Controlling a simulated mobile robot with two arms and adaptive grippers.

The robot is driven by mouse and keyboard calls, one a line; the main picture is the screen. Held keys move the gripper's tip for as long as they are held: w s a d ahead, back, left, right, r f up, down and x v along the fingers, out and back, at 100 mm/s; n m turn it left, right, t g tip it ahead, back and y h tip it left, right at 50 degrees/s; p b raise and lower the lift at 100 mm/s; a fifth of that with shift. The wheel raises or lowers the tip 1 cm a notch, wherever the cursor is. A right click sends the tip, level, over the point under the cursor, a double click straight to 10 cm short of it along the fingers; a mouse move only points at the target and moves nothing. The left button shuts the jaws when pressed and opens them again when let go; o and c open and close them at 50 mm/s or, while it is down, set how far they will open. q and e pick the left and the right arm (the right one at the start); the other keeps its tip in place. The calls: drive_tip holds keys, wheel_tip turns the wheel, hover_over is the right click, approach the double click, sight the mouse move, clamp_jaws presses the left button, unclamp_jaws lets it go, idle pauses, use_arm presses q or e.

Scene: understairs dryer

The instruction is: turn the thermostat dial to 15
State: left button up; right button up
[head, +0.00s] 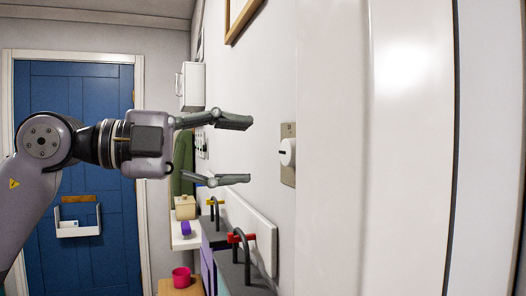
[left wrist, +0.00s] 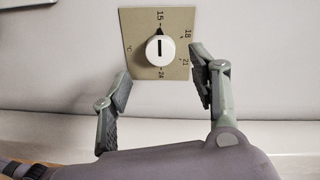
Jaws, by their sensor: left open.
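The thermostat dial (head: 288,152) is a round white knob on a tan plate (head: 288,176) on the white wall. In the left wrist view the dial (left wrist: 160,50) shows a black line, with a dark pointer tip at its top toward the printed 15. The plate (left wrist: 136,22) also shows 18, 21 and 24. My left gripper (head: 249,150) is open and empty, its fingers one above the other, short of the dial in the head view. In the left wrist view the gripper (left wrist: 161,63) has its fingers on either side of the dial's lower part, apart from it. My right gripper is out of view.
A white wall edge (head: 335,150) stands right of the dial. Below are bins with dark lids and curved handles (head: 238,238), a shelf (head: 186,238) and a pink cup (head: 181,276). A blue door (head: 75,180) is at the back left. The space between gripper and dial is clear.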

use_arm(q)
drive_tip(key=v, duration=0.6)
